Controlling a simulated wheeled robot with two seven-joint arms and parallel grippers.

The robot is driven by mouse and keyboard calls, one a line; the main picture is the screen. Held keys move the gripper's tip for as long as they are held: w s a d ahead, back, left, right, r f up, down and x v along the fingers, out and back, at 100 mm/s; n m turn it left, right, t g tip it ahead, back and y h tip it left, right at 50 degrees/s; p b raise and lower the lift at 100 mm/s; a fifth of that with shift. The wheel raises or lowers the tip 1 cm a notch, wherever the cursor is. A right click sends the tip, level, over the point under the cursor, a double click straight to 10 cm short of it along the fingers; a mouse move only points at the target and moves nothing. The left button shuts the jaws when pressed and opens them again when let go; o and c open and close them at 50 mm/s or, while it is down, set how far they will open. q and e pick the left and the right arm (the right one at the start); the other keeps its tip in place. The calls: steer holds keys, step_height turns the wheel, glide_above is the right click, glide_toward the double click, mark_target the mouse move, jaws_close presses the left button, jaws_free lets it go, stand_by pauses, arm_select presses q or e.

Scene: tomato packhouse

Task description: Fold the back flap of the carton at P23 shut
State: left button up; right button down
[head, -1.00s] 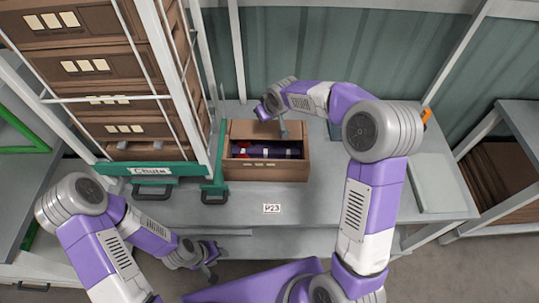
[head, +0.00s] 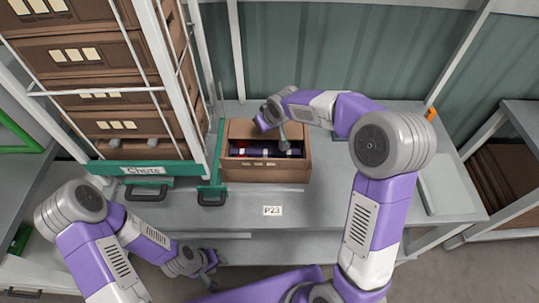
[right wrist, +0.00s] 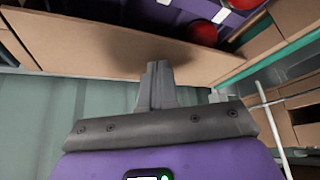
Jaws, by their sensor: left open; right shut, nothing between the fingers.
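The open brown carton (head: 265,173) stands on the grey bench behind the P23 label (head: 272,211). Red tomatoes and purple packing show inside it. Its back flap (head: 242,130) stands up along the rear edge; its exact tilt is hard to judge. My right gripper (head: 284,145) is shut and empty, at the flap's right half. In the right wrist view its closed fingers (right wrist: 158,75) overlap the brown flap (right wrist: 80,45), with the tomatoes beyond; I cannot tell whether they touch it. My left gripper (head: 212,268) is open and empty, low in front of the bench.
The chute rack (head: 145,169) with stacked brown crates stands left of the carton, with a green bracket (head: 212,187) close to the carton's left side. A grey panel (head: 447,185) lies at the bench's right. The bench front around the label is clear.

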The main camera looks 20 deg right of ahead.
steer(key=shift+s+f, duration=0.15)
steer(key=shift+f, duration=0.05)
step_height(320, 180, up, 8)
steer(key=p, duration=0.6)
steer(key=shift+r, duration=0.1)
stand_by(0.3)
